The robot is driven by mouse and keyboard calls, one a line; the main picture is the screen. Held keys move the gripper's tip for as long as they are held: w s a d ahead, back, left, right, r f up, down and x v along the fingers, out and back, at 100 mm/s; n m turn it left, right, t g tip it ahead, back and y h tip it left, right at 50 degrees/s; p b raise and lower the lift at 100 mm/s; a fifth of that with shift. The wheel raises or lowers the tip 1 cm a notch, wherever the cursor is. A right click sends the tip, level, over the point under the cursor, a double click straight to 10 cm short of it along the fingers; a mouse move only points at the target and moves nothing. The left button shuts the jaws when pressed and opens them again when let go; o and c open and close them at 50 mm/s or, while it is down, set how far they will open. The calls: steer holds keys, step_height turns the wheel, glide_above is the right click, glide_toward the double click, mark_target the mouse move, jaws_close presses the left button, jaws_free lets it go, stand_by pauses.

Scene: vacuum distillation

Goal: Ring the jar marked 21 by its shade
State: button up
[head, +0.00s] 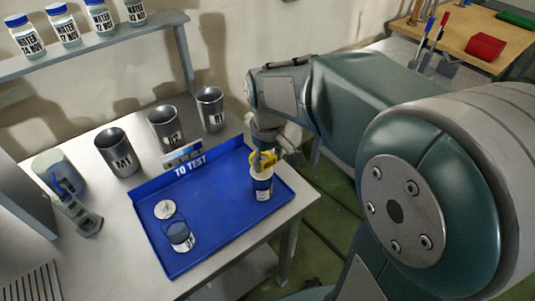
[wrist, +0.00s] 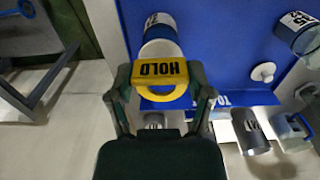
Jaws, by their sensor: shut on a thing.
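My gripper (wrist: 160,88) is shut on a yellow ring tag (wrist: 158,74) marked HOLD. In the head view my gripper (head: 268,150) and the yellow tag (head: 262,160) are at the top of a jar (head: 262,187) with a white label and a blue band, at the right side of the blue tray. The same jar (wrist: 160,35) is just beyond the tag in the wrist view. I cannot tell whether the ring is around the jar or only above it. Its number is not readable. A second jar (head: 180,238) with dark contents stands at the tray's front left.
The blue tray (head: 225,215) marked TO TEST has a bare middle and a white round piece (head: 165,209) at left. Several metal cups (head: 117,152) stand behind it. A blue-handled jug (head: 55,172) is at left. Labelled water jars (head: 64,27) line the shelf (head: 90,45).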

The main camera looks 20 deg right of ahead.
mark_target(268, 167)
steer(key=shift+f, duration=1.65)
steer(key=o, duration=0.8)
step_height(268, 167, up, 12)
steer(key=shift+f, duration=0.1)
